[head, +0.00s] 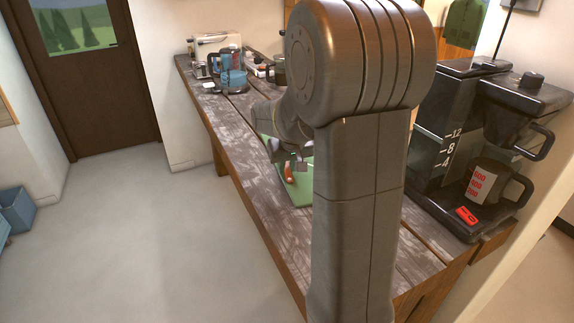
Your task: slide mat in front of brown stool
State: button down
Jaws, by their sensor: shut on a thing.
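A green mat (297,193) lies flat on the dark plank worktop, partly hidden behind my arm. A small reddish-brown piece (288,173), like a leather pull, stands up at the mat's left part. My gripper (291,163) is low over the mat, at this piece, and is shut on it. The fingertips are small and partly hidden by my own wrist. I see no brown stool in this view; my arm covers much of the worktop's middle.
A blue appliance (230,72) and other small items stand at the worktop's far end (193,67). A black coffee maker (490,130), a dark mug (490,188) and a red item (466,215) are at the near right. The worktop's left strip and the floor (130,240) are clear.

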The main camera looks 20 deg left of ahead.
jog(key=shift+w+d+p, duration=0.45)
jog(key=shift+w+d, duration=0.45)
jog(key=shift+w, duration=1)
jog(key=shift+w+d+p, duration=0.4)
jog(key=shift+w+d, duration=0.55)
jog(key=shift+w, duration=1)
jog(key=shift+w+d+p, duration=0.45)
jog(key=shift+w+d, duration=0.45)
jog(key=shift+w, duration=1)
jog(key=c, duration=1.3)
grip_release()
jog(key=shift+o, duration=0.2)
jog(key=v, duration=1.2)
